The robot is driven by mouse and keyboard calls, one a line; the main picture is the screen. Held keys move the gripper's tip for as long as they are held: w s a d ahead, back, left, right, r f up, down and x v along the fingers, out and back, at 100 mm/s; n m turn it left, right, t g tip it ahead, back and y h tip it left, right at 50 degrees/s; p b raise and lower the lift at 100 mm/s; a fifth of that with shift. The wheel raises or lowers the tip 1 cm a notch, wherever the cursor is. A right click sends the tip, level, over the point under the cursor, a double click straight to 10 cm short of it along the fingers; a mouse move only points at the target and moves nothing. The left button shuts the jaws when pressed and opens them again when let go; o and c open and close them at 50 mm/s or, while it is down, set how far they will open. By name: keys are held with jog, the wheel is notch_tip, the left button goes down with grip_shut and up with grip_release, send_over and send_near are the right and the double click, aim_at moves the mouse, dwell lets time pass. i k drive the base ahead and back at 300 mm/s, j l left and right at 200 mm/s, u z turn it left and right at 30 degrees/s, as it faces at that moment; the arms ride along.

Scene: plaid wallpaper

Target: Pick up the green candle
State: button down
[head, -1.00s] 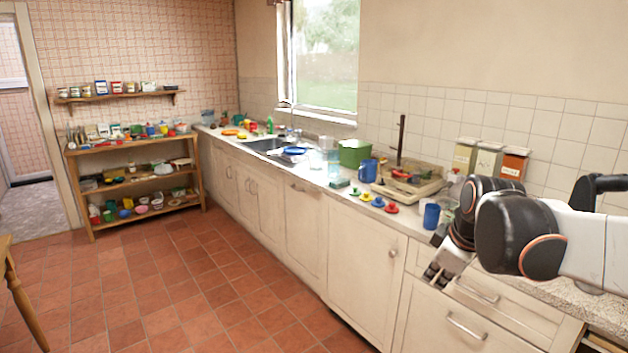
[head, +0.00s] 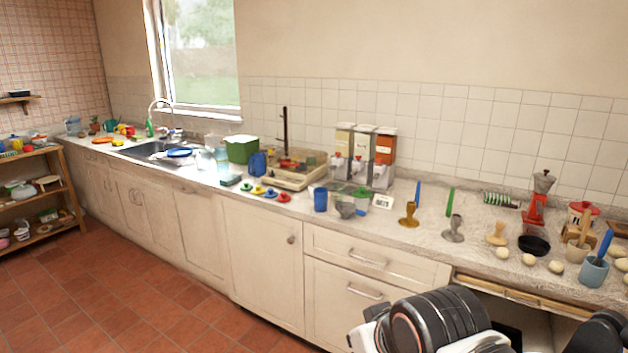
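The green candle (head: 450,201) is a thin, slightly tilted stick on the counter at the right of the middle. It stands at a grey candlestick (head: 453,233); whether it sits in it or behind it is hard to tell. A blue candle (head: 418,191) rises by a brown candlestick (head: 409,217) just to the left. Black and white links of my arm show at the bottom right, below and in front of the counter. My gripper's fingers do not show.
The counter (head: 385,240) has a clear front strip before the candlesticks. A blue cup (head: 320,199) and dispensers (head: 363,152) stand to the left. A wooden pestle-like piece (head: 497,233), black bowl (head: 533,245), red grinder (head: 535,209) and several pale round objects crowd the right.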

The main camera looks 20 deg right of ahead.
aim_at(449, 208)
jog(key=i+l+z, duration=0.15)
jog(key=z, duration=0.2)
jog(key=i+z, duration=0.15)
jog(key=z, duration=0.25)
jog(key=i+z, duration=0.2)
jog(key=z, duration=0.15)
